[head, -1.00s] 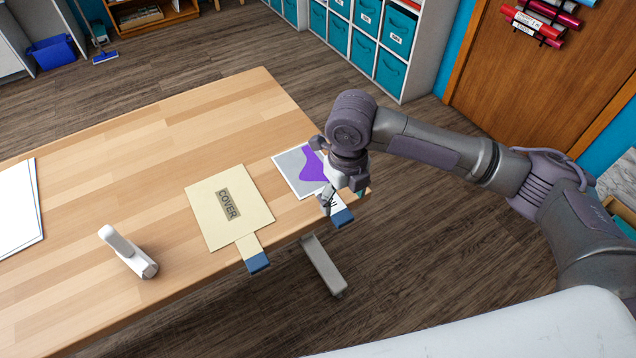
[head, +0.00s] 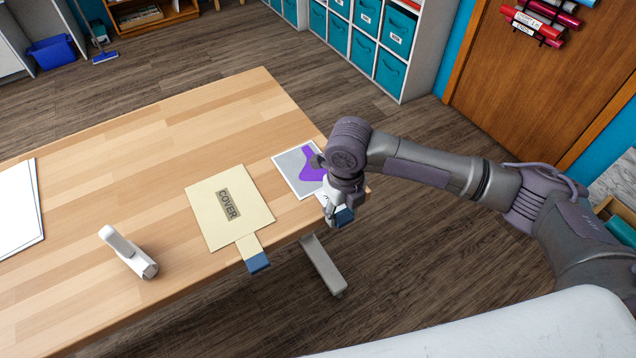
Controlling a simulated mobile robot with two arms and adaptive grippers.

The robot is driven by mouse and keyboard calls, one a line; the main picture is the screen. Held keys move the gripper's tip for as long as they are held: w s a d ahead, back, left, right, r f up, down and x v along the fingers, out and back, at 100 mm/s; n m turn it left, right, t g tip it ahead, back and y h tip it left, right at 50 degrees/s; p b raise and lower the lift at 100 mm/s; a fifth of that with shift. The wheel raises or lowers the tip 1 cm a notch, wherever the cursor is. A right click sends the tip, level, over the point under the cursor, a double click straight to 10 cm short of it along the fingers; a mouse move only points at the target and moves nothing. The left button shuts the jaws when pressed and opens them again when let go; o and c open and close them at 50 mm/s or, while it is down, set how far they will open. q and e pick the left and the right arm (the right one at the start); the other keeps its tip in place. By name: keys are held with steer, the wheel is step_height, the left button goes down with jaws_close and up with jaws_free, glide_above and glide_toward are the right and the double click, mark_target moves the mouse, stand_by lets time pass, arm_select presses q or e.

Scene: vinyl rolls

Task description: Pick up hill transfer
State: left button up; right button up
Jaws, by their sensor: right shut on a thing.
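The hill transfer (head: 298,167) is a grey-white sheet with a purple hill shape. It lies at the table's right corner and is partly hidden behind my right arm's wrist. Its blue-ended tab (head: 344,216) sticks out past the table's front edge. My right gripper (head: 336,212) is at this tab and shut on it; the fingertips are small and partly hidden. The sheet still appears flat on the table. My left gripper is not in view.
A cream COVER sheet (head: 222,213) with a blue-ended tab lies left of the transfer on the wooden table (head: 150,170). A white handheld tool (head: 128,252) and white sheets (head: 18,210) lie further left. The back of the table is clear.

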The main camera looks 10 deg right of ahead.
steer(key=shift+r, duration=0.1)
steer(key=shift+r, duration=0.6)
step_height(320, 180, up, 3)
steer(key=shift+w+f, duration=0.1)
steer(key=shift+f, duration=0.1)
steer(key=s+d+r, duration=0.7)
steer(key=s, duration=0.2)
steer(key=shift+d, duration=0.25)
steer(key=shift+o, duration=1.2)
jaws_close()
